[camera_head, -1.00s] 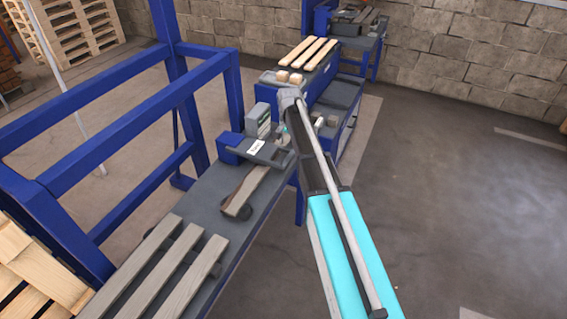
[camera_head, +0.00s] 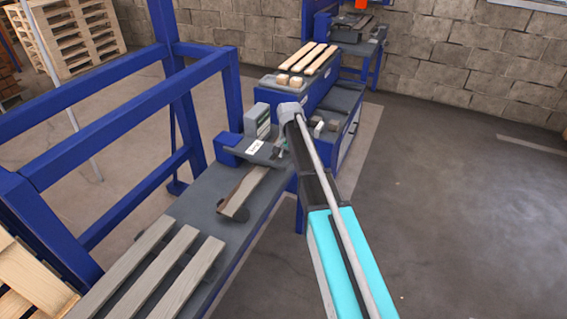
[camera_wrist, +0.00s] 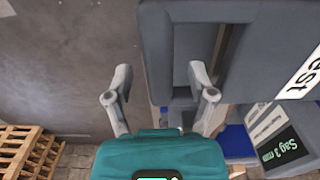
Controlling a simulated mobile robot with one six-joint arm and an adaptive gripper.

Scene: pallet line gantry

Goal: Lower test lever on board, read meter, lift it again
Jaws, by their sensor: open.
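The test lever is a dark grey framed arm (camera_wrist: 160,40) with a white label ending in "est", close beyond my gripper in the wrist view; in the head view it reaches from a blue block over the bench (camera_head: 256,148). The board (camera_head: 245,194) is a short brown plank lying in front of it. The meter (camera_wrist: 281,148) has a dark display with green text, "Sag 3 mm"; its grey box stands behind the lever (camera_head: 257,121). My gripper (camera_wrist: 160,72) is open, its fingers apart at the lever's near edge; I cannot tell whether they touch it. My arm partly hides it in the head view.
Grey slats (camera_head: 160,265) lie on the bench's near end. A blue frame (camera_head: 95,125) stands along its left side. A blue stand with pale planks (camera_head: 308,59) and small blocks is behind. Open floor (camera_head: 440,210) lies right. Pallets (camera_wrist: 28,150) show in the wrist view.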

